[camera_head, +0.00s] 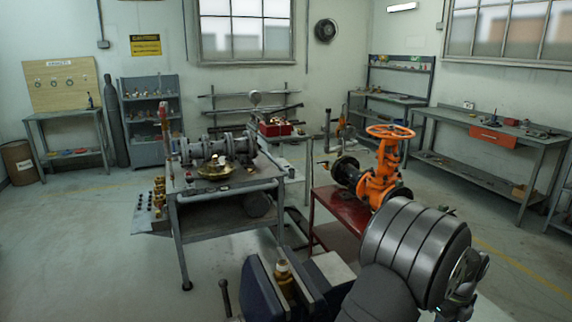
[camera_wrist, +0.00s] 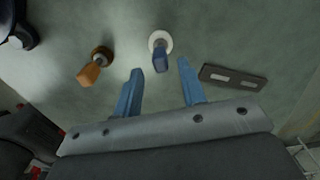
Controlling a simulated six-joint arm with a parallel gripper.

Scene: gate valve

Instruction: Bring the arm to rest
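My gripper (camera_wrist: 160,66) shows in the wrist view as two blue fingers held apart, with nothing gripped between them. A blue-handled piece with a white round base (camera_wrist: 159,42) appears between and just beyond the fingertips; I cannot tell how far below it is. In the head view my arm fills the lower right, and the gripper fingers cannot be made out there. The orange gate valve (camera_head: 380,185) with its orange handwheel (camera_head: 390,132) stands on a red stand (camera_head: 338,209), behind my arm.
The wrist view also shows an orange-handled piece (camera_wrist: 90,73) left of the fingers and a dark slotted plate (camera_wrist: 232,77) at right. In the head view, a workbench (camera_head: 230,188) with pipe fittings stands left of the valve. A blue vise (camera_head: 263,291) is near the front. Open floor lies left.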

